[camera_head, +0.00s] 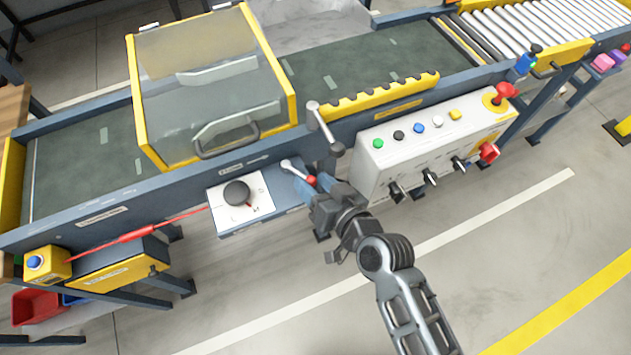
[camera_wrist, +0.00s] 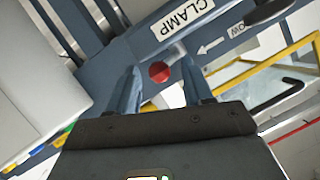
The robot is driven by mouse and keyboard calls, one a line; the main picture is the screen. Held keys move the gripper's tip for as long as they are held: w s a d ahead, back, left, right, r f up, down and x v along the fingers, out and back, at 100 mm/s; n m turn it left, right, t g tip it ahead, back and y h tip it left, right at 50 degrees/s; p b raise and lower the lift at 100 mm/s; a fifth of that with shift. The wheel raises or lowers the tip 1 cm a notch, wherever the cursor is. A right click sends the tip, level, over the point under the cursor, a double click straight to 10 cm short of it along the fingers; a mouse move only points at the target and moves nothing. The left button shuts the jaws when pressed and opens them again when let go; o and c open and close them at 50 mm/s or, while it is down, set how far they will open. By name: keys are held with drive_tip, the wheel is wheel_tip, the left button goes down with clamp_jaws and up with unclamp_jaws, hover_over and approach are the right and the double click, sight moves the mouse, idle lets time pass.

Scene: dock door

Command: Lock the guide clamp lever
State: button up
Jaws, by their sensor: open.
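The guide clamp lever is a short silver arm with a red ball knob (camera_head: 311,180), mounted on the blue conveyor side rail. In the wrist view its red knob (camera_wrist: 160,73) shows below the white CLAMP label (camera_wrist: 183,18), with the silver arm running up and right from it. My gripper (camera_head: 314,184) is open at the lever. In the wrist view my gripper's two blue fingers (camera_wrist: 160,80) appear on either side of the knob, with gaps to both. I cannot tell how deep the knob sits between them.
A grey ball-ended handle (camera_head: 318,122) stands just above my gripper. A control box (camera_head: 440,140) with buttons and switches is close on the right. A dial panel (camera_head: 240,200) lies to the left. A yellow-framed hood (camera_head: 290,85) and toothed yellow guide (camera_head: 380,95) are over the belt.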

drive_tip(key=b+v, duration=0.1)
drive_tip(key=v, duration=0.6)
drive_tip(key=shift+s+d, duration=0.15)
drive_tip(key=shift+s, duration=0.2)
drive_tip(key=shift+r, duration=0.15)
